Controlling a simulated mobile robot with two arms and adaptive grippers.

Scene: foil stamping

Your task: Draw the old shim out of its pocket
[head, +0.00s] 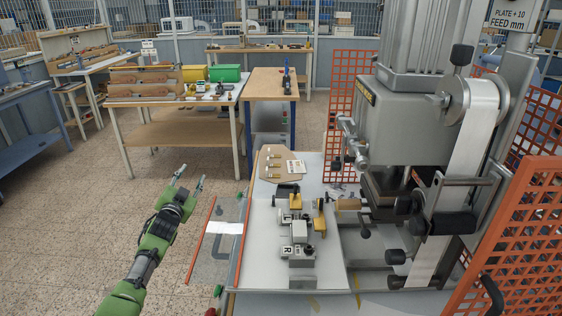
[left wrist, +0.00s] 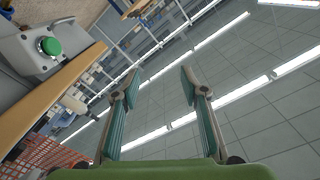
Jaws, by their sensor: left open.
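My left gripper (head: 191,180) is open and empty, raised over the floor to the left of the press bench in the head view. In the left wrist view its two fingers (left wrist: 159,88) are spread with nothing between them, and the camera looks up at the ceiling lights. I cannot make out a shim or its pocket; they are too small or hidden. My right gripper is not in view.
On the bench plate (head: 263,265) stand metal fixtures (head: 300,232), one marked R, and yellow clamps (head: 320,222). A tan board (head: 270,175) with brass pieces lies behind. Orange mesh guards (head: 515,225) flank the press.

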